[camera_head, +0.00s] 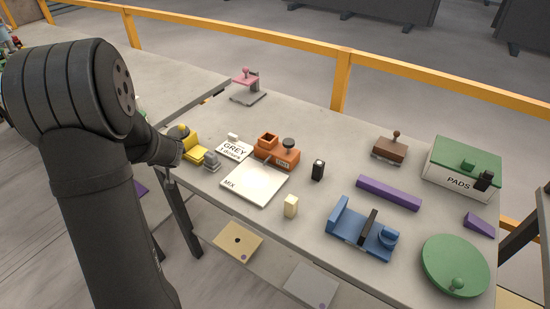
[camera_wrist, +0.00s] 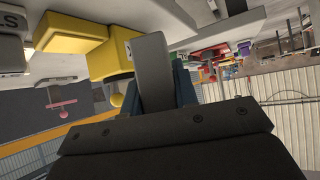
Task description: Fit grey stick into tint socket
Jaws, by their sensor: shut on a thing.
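My gripper (camera_wrist: 158,92) is shut on a grey stick (camera_wrist: 151,62) in the wrist view; the stick stands out beyond the dark fingertips, its far end in front of a yellow block. In the head view my arm reaches down at the left of the slab, and its end is by the yellow piece; the fingers and the held stick cannot be made out there. An orange block (camera_head: 285,163) with a small label, a square-topped opening and a dark knob stands mid-slab, to the right of my arm's end. It seems to be the tint socket; its label is too small to read surely.
A yellow piece (camera_head: 194,147) and a small grey block (camera_head: 211,160) are close to my arm's end. A white MIX board (camera_head: 252,187) lies before the orange block. A black block (camera_head: 318,170), cream block (camera_head: 290,206) and blue fixture (camera_head: 345,230) stand further right.

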